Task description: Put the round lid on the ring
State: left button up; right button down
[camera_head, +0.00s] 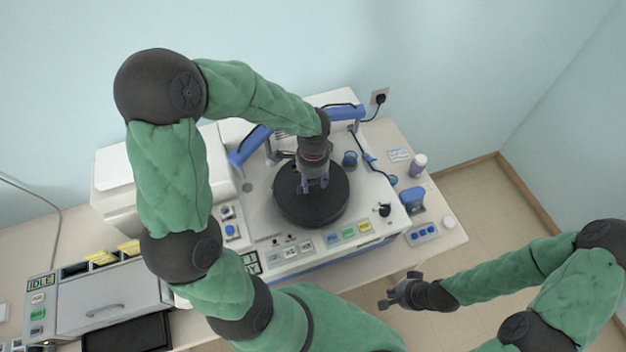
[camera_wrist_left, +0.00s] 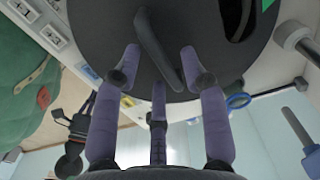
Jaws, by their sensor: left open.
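The round black lid (camera_head: 311,208) lies on top of the white machine, under my left gripper. In the left wrist view the lid (camera_wrist_left: 100,30) fills the upper part, with a dark raised bar handle (camera_wrist_left: 158,50) across it. My left gripper (camera_head: 313,186) is open above the lid. In the wrist view its purple fingers (camera_wrist_left: 160,62) are spread on either side of the handle; I cannot tell whether they touch it. I cannot make out the ring separately from the lid. My right gripper (camera_head: 402,291) hangs in front of the table, away from the machine; its jaw state is unclear.
The white machine (camera_head: 262,215) has blue handles (camera_head: 250,146) and coloured buttons. A blue block (camera_head: 412,198), a small bottle (camera_head: 418,164) and a rack with blue tops (camera_head: 422,234) stand at its right. A grey device (camera_head: 105,292) stands at the left.

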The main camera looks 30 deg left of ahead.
pick_arm(q)
notch_tip(320, 180, up, 12)
jog(key=shift+f+b, duration=0.25)
jog(key=shift+b, duration=0.05)
